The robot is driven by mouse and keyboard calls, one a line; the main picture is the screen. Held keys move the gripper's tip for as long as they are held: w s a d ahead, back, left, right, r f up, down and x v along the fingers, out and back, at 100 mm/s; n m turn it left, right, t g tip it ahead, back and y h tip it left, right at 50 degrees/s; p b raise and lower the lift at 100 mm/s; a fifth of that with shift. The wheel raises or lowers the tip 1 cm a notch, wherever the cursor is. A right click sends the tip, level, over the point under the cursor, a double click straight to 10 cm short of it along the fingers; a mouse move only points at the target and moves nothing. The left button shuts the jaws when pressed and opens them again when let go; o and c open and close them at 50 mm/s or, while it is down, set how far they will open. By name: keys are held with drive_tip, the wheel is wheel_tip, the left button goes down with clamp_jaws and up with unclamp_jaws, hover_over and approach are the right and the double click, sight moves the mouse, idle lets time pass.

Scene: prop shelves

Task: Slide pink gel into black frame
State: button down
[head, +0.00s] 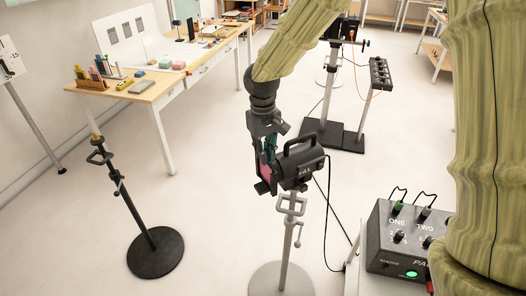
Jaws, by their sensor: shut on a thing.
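The pink gel (265,171) shows as a small patch at the front of the black stage lamp (302,163). The lamp is on a grey metal stand (288,228). My gripper (268,160) points down at the lamp's left front and is shut, with the gel at its fingers. The black frame is not clearly distinct from the dark lamp front and gripper. I cannot tell whether the gel is inside it or only beside it.
A wooden-topped table (155,88) with small props stands at the back left. A black stand with a round base (156,254) is at left. A black control box (394,239) is at lower right. A cable hangs by the lamp. Open floor lies between the stands.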

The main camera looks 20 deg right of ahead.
drive_tip(key=shift+f, duration=0.55)
idle(1.4)
drive_tip(key=c, duration=1.4)
unclamp_jaws()
drive_tip(key=shift+o, duration=0.2)
wheel_tip(320, 180, up, 12)
drive_tip(key=shift+a, duration=0.2)
